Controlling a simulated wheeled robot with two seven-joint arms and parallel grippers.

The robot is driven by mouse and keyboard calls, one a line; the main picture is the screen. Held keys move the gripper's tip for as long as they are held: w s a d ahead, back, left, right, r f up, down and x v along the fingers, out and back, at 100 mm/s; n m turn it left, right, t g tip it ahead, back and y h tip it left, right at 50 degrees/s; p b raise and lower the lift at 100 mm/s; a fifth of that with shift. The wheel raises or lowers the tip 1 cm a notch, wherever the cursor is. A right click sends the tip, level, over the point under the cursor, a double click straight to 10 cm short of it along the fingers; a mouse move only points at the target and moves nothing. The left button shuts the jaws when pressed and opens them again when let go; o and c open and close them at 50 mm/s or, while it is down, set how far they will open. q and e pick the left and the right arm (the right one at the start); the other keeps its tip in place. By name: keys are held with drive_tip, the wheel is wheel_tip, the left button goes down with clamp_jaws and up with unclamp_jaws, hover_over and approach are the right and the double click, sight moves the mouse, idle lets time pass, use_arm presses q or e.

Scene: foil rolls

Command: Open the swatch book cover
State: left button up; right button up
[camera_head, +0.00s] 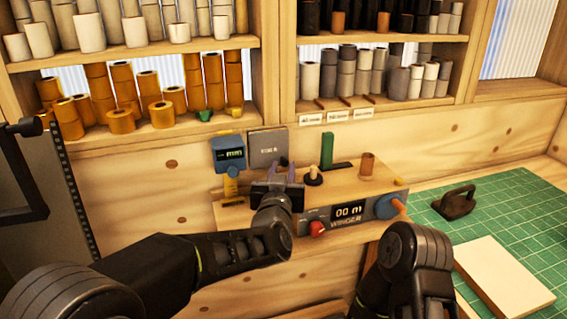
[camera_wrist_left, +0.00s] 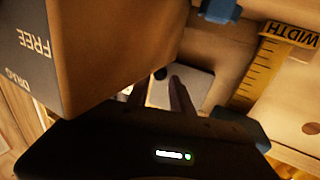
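A grey square panel with small lettering (camera_head: 267,146) hangs on the wooden wall and looks like the swatch book; its cover appears closed. My left gripper (camera_head: 281,171) is in front of its lower right part, above the winder, with its fingers apart and nothing visible between them. In the left wrist view, the two fingers of this gripper (camera_wrist_left: 160,92) point toward a pale grey panel (camera_wrist_left: 194,84), probably the same one. I cannot tell whether they touch it. My right forearm shows at the lower right of the head view, but its gripper is hidden or out of frame.
The wooden winder (camera_head: 335,195), with a display and knobs, stands below my left gripper. A blue gauge (camera_head: 229,152) hangs left of the panel. Shelves of rolls are above. A green mat (camera_head: 500,220) at right holds a black-handled tool (camera_head: 456,203) and a pale block (camera_head: 503,276).

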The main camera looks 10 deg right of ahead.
use_arm(q)
drive_tip(key=shift+x, duration=0.95)
drive_tip(key=shift+c, duration=0.6)
clamp_jaws()
